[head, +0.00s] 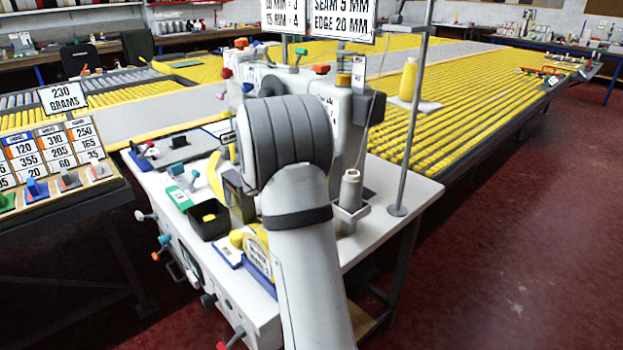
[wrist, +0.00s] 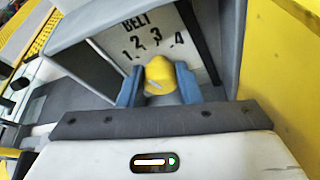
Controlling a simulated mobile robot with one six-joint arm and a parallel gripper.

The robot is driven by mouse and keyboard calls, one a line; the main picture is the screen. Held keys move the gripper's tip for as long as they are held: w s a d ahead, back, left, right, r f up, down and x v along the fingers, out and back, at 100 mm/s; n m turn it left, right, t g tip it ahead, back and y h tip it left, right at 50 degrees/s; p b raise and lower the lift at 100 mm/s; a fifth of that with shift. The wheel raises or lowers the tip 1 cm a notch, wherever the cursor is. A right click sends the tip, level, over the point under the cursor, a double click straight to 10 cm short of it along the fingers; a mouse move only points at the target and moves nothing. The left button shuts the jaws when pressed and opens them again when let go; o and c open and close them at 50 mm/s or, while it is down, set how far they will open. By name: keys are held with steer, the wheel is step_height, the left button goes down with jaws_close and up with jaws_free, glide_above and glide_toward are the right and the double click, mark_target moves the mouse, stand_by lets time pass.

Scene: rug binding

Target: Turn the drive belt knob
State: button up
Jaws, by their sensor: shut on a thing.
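The drive belt knob (wrist: 160,72) is yellow with a small white mark on its near left side. It sits on a pale plate (wrist: 188,62) lettered BELT with the numbers 1 to 4. The numbers arc around its far side. My gripper (wrist: 159,90) has a blue finger on each side of the knob and is shut on it. Which number the knob points at, I cannot tell. In the head view my own arm covers the gripper and the knob.
The white binding machine (head: 340,100) stands on a pale table (head: 405,185). A black bin (head: 209,220), a thread cone (head: 351,190) and a metal pole (head: 415,110) stand close to my arm. Yellow-striped conveyors (head: 470,90) lie behind. Red floor is open at right.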

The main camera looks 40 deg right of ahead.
steer(key=o, duration=1)
steer(key=v, duration=0.7)
steer(key=shift+s+a+r, duration=0.1)
steer(key=shift+a+r, duration=0.05)
steer(key=shift+a, duration=0.2)
